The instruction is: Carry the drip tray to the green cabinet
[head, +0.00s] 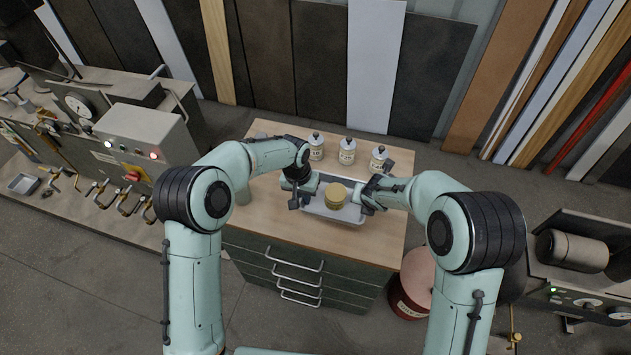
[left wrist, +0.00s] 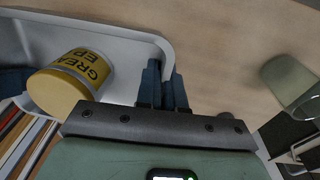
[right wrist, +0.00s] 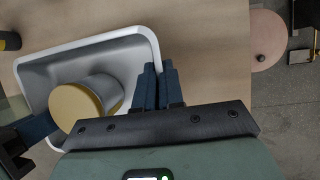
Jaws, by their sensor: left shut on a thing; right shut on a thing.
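The drip tray (head: 348,213) is a shallow pale grey tray at the wooden top of the green cabinet (head: 262,210), near its front edge. A yellow-lidded grease tin (head: 336,195) stands in it. My left gripper (head: 303,194) is shut on the tray's left end, and the left wrist view shows its fingers (left wrist: 163,88) at the rim. My right gripper (head: 368,200) is shut on the right end, with its fingers (right wrist: 160,85) at the rim in the right wrist view. I cannot tell whether the tray touches the top.
Three white bottles (head: 347,151) stand along the back of the cabinet top. A grey-green cup (head: 243,192) stands at its left. A red drum (head: 411,284) is on the floor at right. A press control unit (head: 140,140) is at left.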

